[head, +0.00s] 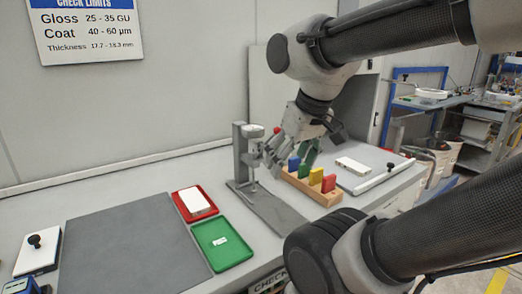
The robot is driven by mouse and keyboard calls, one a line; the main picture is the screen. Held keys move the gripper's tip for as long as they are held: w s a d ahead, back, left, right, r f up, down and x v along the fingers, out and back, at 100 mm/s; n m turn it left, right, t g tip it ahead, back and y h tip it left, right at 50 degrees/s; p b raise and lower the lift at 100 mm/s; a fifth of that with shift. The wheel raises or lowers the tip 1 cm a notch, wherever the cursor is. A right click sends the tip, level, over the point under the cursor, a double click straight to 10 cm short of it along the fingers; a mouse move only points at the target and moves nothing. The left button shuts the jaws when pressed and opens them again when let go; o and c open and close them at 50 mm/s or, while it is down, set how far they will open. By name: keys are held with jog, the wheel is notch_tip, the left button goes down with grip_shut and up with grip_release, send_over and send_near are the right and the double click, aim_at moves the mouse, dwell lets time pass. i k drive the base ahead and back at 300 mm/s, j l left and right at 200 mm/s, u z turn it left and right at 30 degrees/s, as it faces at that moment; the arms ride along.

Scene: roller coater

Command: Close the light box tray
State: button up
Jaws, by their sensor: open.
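The light box (357,112) stands at the back right as an open-fronted box with a dark inside, partly hidden by my arm. A flat grey tray (388,161) lies in front of it, apparently pulled out, with a white bar handle (385,178) along its front right edge. A small white block (353,165) lies on the tray. My gripper (270,158) is open and to the left of the tray, close to a grey stand (240,155). It looks empty, and whether it touches the stand cannot be told.
A wooden rack (325,196) with blue, green, yellow and red blocks stands between gripper and tray. A red tray (181,212) with a white block, a green tray (232,264) and a dark mat (135,250) lie left. A black-knobbed white block (38,252) is far left.

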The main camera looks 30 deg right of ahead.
aim_at(384, 164)
jog(key=z, duration=0.4)
jog(key=k+j+z, duration=0.1)
jog(key=z, duration=0.25)
jog(key=k+z, duration=0.15)
jog(key=z, duration=0.6)
jog(key=i, duration=0.05)
